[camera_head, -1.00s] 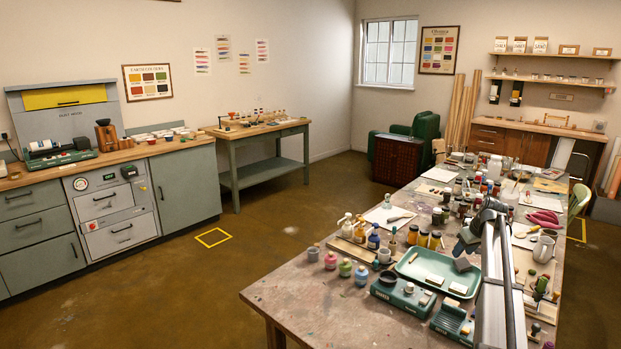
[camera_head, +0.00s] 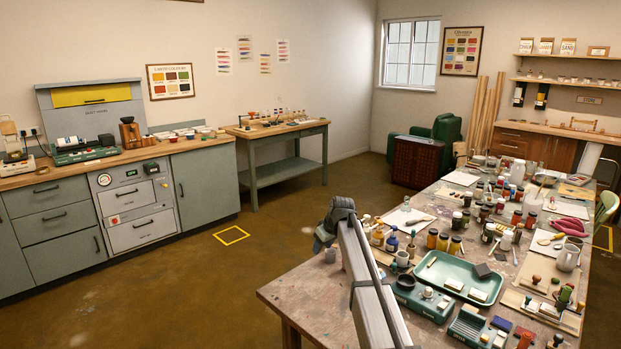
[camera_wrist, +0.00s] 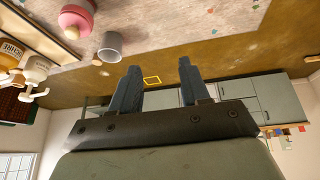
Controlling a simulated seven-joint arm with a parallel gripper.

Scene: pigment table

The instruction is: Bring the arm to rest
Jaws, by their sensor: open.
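My gripper shows in the wrist view (camera_wrist: 158,85) with its two dark fingers spread apart and nothing between them. Beyond the fingers I see the brown floor with a yellow outlined square. In the head view my gripper (camera_head: 330,228) is over the left edge of the worktable (camera_head: 300,290), above or beside a small grey cup (camera_head: 330,256).
The worktable holds several jars, bottles, a green tray (camera_head: 440,284) and a mug (camera_head: 567,257). A cabinet counter (camera_head: 60,178) stands at the left, a side table (camera_head: 255,165) at the back. The floor between, with a yellow square (camera_head: 231,235), is clear.

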